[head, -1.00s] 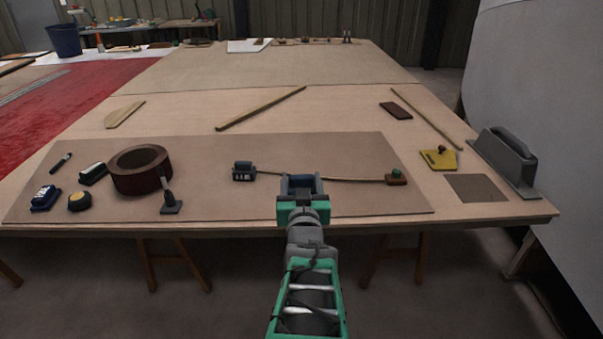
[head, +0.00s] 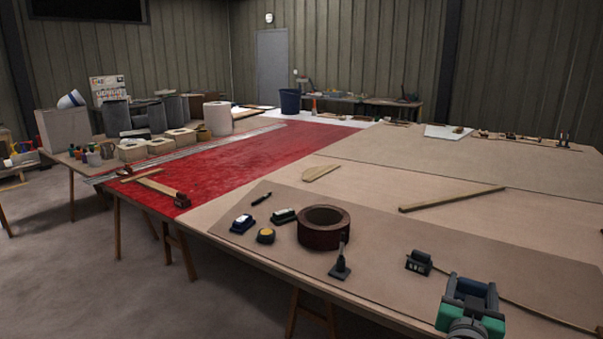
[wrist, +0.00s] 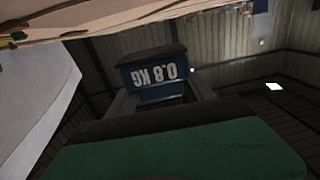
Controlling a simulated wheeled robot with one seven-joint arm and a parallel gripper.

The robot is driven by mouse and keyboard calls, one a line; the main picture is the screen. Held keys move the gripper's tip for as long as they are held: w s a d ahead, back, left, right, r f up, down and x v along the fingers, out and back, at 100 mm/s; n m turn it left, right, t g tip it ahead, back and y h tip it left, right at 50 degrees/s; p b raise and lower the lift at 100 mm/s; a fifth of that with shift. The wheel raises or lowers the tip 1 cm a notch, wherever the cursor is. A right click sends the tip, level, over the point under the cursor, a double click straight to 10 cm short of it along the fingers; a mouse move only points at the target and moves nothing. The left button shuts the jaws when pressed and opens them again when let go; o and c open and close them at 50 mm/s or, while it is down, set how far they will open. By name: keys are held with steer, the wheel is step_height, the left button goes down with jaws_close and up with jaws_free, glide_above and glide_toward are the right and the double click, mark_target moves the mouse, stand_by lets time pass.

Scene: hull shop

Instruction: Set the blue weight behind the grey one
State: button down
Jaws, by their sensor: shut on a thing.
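My gripper (head: 468,308) is at the lower right of the head view, over the near part of the table. It is shut on the blue weight (head: 472,287), only partly visible between the fingers. In the wrist view the blue weight (wrist: 152,75) shows an upside-down "0.8 KG" label and a dark top, held between the two fingers. The grey weight (head: 419,262) is a small dark block with pale marks on its face. It stands on the brown mat just left of my gripper, with a thin strip running from it to the right.
The brown mat (head: 385,292) also bears a dark tape roll (head: 323,240), a small upright tool on a base (head: 340,268), a blue-and-white block (head: 242,224) and a yellow-topped puck (head: 265,236). A wooden strip (head: 450,199) lies beyond. Bare mat lies around the grey weight.

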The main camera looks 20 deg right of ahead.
steer(key=w+a+f+n+t+y, duration=0.25)
steer(key=w+a+y, duration=0.2)
steer(key=a, duration=0.65)
steer(key=w+a+f+n+t+y, duration=0.1)
steer(key=w+a+f+n+y, duration=0.3)
steer(key=a, duration=0.7)
steer(key=w+a+f+n+t+y, duration=0.25)
steer(key=w+a+y, duration=0.2)
steer(key=a, duration=0.65)
steer(key=s+r+p, duration=0.1)
steer(key=r+p, duration=0.6)
steer(key=r, duration=0.1)
steer(key=s+r+p, duration=0.2)
steer(key=r+p, duration=0.5)
steer(key=r, duration=0.1)
steer(key=shift+s+a+r+g+p, duration=0.2)
steer(key=shift+s+r+g+p, duration=0.05)
steer(key=shift+g+p, duration=0.15)
